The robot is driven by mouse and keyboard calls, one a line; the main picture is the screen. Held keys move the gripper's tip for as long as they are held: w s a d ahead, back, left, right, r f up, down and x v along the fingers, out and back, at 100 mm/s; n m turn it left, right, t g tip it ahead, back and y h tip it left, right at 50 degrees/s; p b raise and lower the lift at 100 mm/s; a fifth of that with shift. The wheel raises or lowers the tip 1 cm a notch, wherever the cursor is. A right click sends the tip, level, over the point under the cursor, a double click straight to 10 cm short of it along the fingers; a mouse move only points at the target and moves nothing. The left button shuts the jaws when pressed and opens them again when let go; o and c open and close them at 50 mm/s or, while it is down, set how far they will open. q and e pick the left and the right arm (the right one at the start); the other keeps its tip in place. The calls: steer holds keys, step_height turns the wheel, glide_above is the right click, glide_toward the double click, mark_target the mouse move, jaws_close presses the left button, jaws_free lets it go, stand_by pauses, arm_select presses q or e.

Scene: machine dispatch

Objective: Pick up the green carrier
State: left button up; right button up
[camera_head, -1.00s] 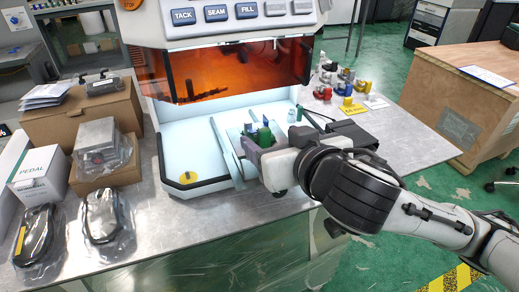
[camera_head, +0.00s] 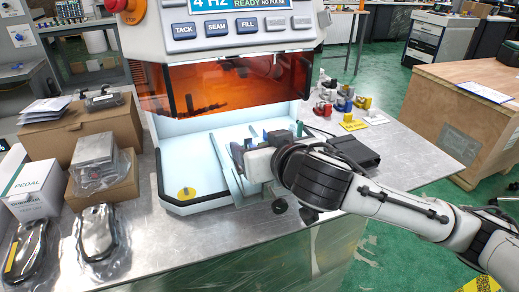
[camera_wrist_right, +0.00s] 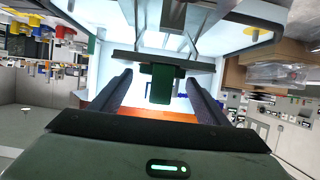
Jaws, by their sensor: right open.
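The green carrier (camera_wrist_right: 161,84) shows in the right wrist view as a dark green upright block below a dark crossbar, between my right gripper's fingers. Gaps show on both sides of it. My right gripper (camera_wrist_right: 160,92) is open, with one dark finger to each side. In the head view my right gripper (camera_head: 250,146) is at the front opening of the white machine, over its pale tray floor. There the gripper and wrist hide most of the carrier. My left gripper is in neither view.
The white machine (camera_head: 232,45) has an orange window above the work area. Metal rails (camera_head: 219,164) lie on its floor. Cardboard boxes (camera_head: 88,125) and bagged pedals stand left. Small coloured parts (camera_head: 340,98) and a black box (camera_head: 354,150) lie right. The front tabletop is mostly clear.

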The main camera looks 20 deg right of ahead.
steer(key=c, duration=1.2)
